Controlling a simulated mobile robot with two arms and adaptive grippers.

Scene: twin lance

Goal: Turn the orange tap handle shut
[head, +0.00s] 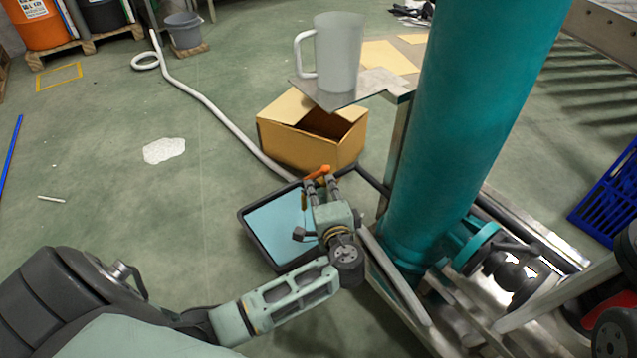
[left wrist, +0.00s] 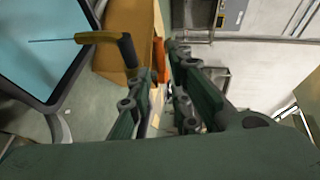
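The orange tap handle (head: 319,171) is at the tips of my left gripper (head: 320,184) in the head view. In the left wrist view the orange handle (left wrist: 159,60) shows between the two fingers of the left gripper (left wrist: 153,62), close to the right finger. The fingers stand apart, one on each side of it; firm contact on both sides does not show. A yellow tap spout (left wrist: 96,38) shows left of the fingers, with a thin blue line running from it over the tray. My right gripper is not in view.
A dark tray (head: 246,219) with light-blue liquid lies below the left gripper. A cardboard box (head: 290,146) stands behind. A thick teal column (head: 455,120) stands close on the right. A mug (head: 338,52) sits on a metal shelf (head: 378,82). The floor at left is mostly clear.

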